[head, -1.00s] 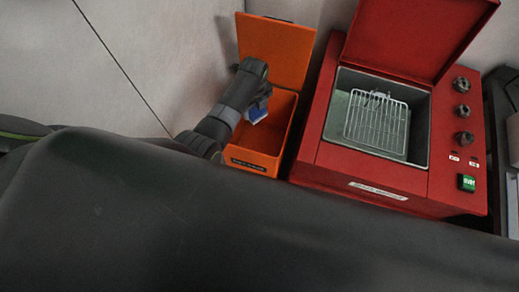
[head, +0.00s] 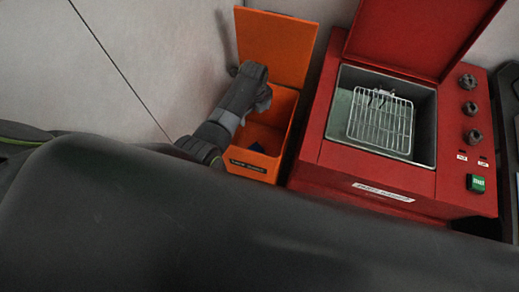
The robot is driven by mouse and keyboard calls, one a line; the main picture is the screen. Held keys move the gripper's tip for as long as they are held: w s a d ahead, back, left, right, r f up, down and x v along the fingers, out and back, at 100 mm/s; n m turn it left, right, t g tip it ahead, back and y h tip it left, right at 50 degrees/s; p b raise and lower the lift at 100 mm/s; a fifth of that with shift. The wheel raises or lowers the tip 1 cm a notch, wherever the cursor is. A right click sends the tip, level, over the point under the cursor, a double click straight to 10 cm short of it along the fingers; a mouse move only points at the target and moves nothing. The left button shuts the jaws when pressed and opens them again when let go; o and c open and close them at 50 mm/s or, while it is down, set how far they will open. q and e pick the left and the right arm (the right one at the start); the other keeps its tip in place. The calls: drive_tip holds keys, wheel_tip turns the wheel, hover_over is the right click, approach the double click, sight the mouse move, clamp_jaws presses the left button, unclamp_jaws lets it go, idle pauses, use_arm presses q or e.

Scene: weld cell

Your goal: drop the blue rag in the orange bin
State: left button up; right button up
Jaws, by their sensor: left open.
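The orange bin (head: 291,113) stands left of the red machine, its lid (head: 275,45) raised at the back. The blue rag (head: 257,147) shows as a small dark blue patch low inside the bin, partly hidden by the bin's front wall. My left gripper (head: 262,100) is over the bin's opening at its left side, open and apart from the rag. Its fingers are mostly hidden behind the wrist. My right gripper is not in view.
The red machine (head: 340,165) stands close on the bin's right, its lid (head: 415,35) up and a wire basket (head: 381,122) in its basin. A pale wall (head: 150,50) is behind and left. My own dark body fills the foreground.

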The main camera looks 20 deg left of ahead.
use_arm(q)
wheel_tip(320, 180, up, 17)
drive_tip(key=p, duration=0.1)
drive_tip(key=shift+r, duration=0.2)
idle(0.4)
drive_tip(key=shift+f, duration=0.1)
idle(0.4)
